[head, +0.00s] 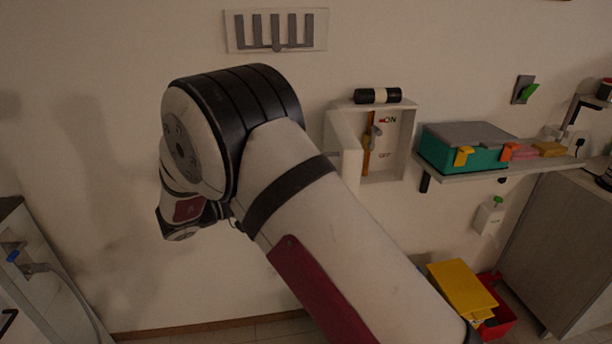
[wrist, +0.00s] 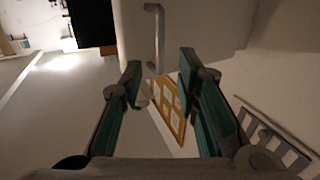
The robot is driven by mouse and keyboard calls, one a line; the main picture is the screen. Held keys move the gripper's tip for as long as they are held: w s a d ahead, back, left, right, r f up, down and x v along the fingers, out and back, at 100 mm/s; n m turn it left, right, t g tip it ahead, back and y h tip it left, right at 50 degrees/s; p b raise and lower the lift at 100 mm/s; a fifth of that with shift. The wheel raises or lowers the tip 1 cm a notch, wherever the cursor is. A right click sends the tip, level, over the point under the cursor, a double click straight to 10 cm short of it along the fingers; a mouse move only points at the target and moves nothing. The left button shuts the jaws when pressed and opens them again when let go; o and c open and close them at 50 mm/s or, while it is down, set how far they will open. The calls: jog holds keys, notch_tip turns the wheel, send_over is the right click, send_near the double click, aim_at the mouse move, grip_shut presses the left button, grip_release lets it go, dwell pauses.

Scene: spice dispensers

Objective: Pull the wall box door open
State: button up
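The white wall box (head: 408,150) hangs on the wall in the head view. Its front is open, and its inside shows a lever, an orange strip and ON and OFF labels. A white panel that looks like its door (head: 343,142) stands out from its left side. In the wrist view a grey bar handle (wrist: 157,40) sits on a pale panel (wrist: 205,28). My gripper (wrist: 160,78) is open, its two green-padded fingers apart with nothing held. The handle appears just past the fingertips; the exact gap is unclear. My arm hides the gripper in the head view.
A black cylinder (head: 377,96) lies on the box. A shelf (head: 500,171) with a teal case (head: 440,154) is to its right. A hook rack (head: 277,31) is on the wall above. An orange-framed board (wrist: 172,108) shows between my fingers.

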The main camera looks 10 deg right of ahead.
jog(key=shift+v, duration=1.15)
jog(key=w+d+r+n+t+y, duration=0.3)
jog(key=w+r+t+y, duration=0.5)
jog(key=r, duration=0.5)
jog(key=s+r+n+y, duration=0.4)
jog(key=r+n+y, duration=0.1)
jog(key=r+y, duration=0.35)
jog(key=s+d+f+n+g, duration=0.1)
jog(key=s+d+f+g, duration=0.2)
jog(key=s, duration=0.9)
jog(key=s+d+f+n+g, duration=0.2)
jog(key=s+d+f+g, duration=0.2)
jog(key=s, duration=0.8)
jog(key=s+d+f+n+g, duration=0.2)
jog(key=s+d+f, duration=0.4)
jog(key=s, duration=0.6)
jog(key=shift+s+d+g, duration=0.2)
jog(key=shift+s+g, duration=0.2)
jog(key=shift+g, duration=0.4)
